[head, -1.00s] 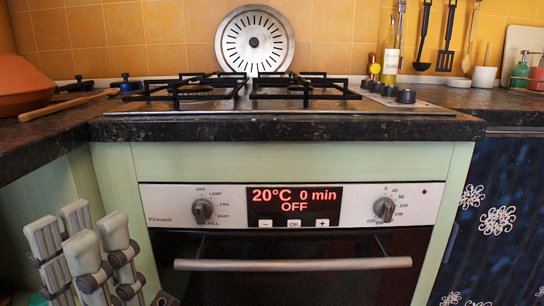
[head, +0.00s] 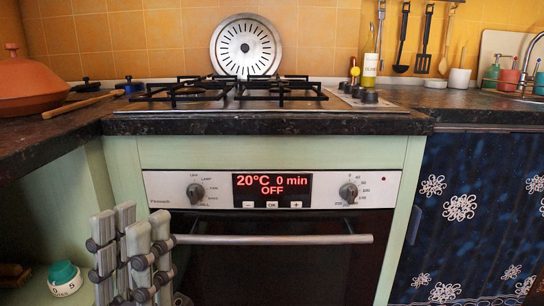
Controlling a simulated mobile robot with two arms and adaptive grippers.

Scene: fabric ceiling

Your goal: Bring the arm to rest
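My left gripper (head: 132,232) stands at the lower left of the head view, with its pale grey fingers pointing up. Its several fingertips stand apart from each other, and I see nothing held between them. It is in front of the green side panel and the left edge of the oven (head: 272,225), below the counter edge. Whether it touches the oven front cannot be told. The rest of the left arm is below the picture. My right gripper is not in view.
The dark counter (head: 270,124) runs above the oven, with a gas hob (head: 235,90) on it. A terracotta pot (head: 38,84) and wooden spoon (head: 78,106) are at the left. A green and white timer (head: 64,278) sits low left. A blue patterned cabinet front (head: 470,210) is right.

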